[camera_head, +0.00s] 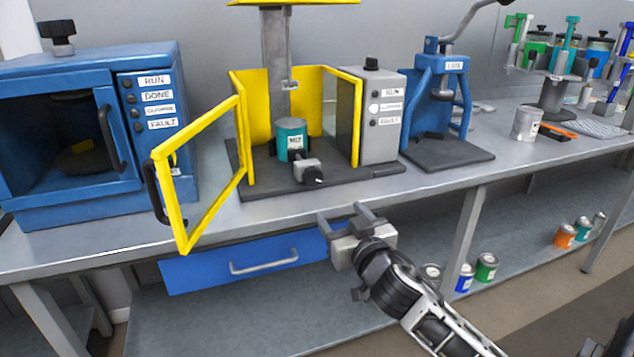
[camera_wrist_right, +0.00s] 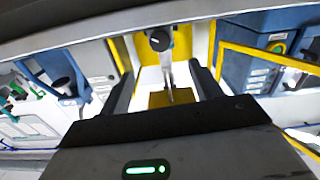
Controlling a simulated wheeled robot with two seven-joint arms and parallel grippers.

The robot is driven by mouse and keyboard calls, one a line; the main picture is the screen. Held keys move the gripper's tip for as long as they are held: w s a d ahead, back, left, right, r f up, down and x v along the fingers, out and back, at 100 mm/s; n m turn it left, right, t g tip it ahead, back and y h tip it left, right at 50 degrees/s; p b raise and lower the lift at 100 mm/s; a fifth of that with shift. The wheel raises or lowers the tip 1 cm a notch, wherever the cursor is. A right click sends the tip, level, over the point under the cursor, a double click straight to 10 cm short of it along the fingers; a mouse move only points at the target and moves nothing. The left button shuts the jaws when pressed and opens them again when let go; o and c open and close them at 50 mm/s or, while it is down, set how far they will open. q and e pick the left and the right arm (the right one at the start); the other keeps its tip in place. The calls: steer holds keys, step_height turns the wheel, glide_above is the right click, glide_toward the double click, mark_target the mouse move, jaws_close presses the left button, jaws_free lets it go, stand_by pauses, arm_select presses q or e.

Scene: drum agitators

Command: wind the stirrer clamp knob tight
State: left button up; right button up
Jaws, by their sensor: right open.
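A black clamp knob (camera_head: 313,175) sticks out at the front of a small grey clamp block (camera_head: 302,166) on the dark base inside the yellow guard. A teal can (camera_head: 291,139) stands just behind the block. My right gripper (camera_head: 342,213) is in front of the bench edge, below and a little right of the knob, apart from it. Its two fingers are spread with nothing between them. In the right wrist view the knob (camera_wrist_right: 159,40) appears beyond the open fingers (camera_wrist_right: 160,70), roughly centred between them. My left gripper is not in view.
The yellow guard door (camera_head: 180,205) is swung open over the bench front, left of the knob. A grey control box (camera_head: 380,115) stands to the right, then a blue press (camera_head: 435,105). A blue oven (camera_head: 60,210) is at left. A blue drawer (camera_head: 225,268) sits below the bench.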

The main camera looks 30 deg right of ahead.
mark_target(314, 180)
steer(key=x, duration=1.4)
steer(key=shift+w+p, duration=0.25)
steer(key=shift+p, duration=0.1)
steer(key=c, duration=1)
steer(key=shift+m+b, duration=0.3)
steer(key=shift+m, duration=1.7)
